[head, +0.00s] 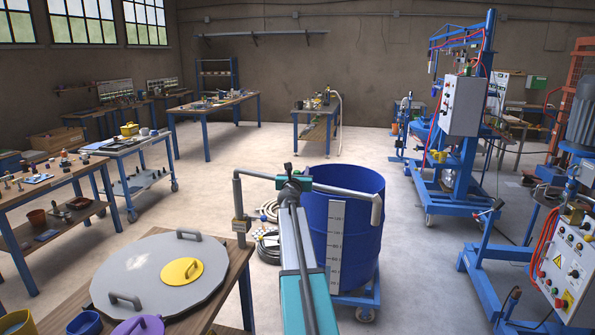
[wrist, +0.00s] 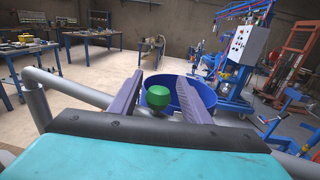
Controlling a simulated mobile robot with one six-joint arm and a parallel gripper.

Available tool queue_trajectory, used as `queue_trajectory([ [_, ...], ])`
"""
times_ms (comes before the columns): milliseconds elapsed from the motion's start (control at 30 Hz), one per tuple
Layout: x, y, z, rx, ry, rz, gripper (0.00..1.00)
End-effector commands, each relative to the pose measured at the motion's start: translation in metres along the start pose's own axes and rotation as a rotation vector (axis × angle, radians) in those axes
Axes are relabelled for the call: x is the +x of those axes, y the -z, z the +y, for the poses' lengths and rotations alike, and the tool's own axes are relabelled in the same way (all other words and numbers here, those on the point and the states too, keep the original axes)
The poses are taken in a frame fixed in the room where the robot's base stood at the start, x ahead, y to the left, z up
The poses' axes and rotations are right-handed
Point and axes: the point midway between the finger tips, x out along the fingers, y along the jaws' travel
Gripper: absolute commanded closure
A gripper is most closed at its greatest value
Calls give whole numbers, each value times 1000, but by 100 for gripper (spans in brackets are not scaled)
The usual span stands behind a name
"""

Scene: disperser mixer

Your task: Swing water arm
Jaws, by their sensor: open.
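The water arm (head: 345,190) is a grey pipe. It rises from an upright post (head: 240,212) at the table's right end, runs rightward and ends in a downturned spout (head: 376,210) over the blue drum (head: 345,225). In the wrist view the pipe (wrist: 75,87) enters from the left and passes behind my gripper. My gripper (wrist: 163,84) is open, with its two fingers on either side of a green knob (wrist: 158,97). The knob appears apart from both fingers. In the head view my gripper (head: 292,180) hides the pipe's middle.
A wooden table (head: 212,308) at the front left holds a large grey lid (head: 150,278) with a yellow hatch (head: 182,271). The drum stands on a blue wheeled dolly (head: 358,299). Hoses (head: 268,245) lie on the floor behind. Blue machines (head: 450,170) stand at the right.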

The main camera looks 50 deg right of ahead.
Motion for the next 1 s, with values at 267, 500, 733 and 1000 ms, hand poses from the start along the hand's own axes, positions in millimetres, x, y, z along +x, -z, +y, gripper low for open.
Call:
queue_trajectory([
  [267,12,0,0,-2,0,0,57],
  [500,12,0,0,-1,-1,0,57],
  [733,12,0,1,-1,-1,0,84],
  [1000,9,0,2,-2,0,1,100],
])
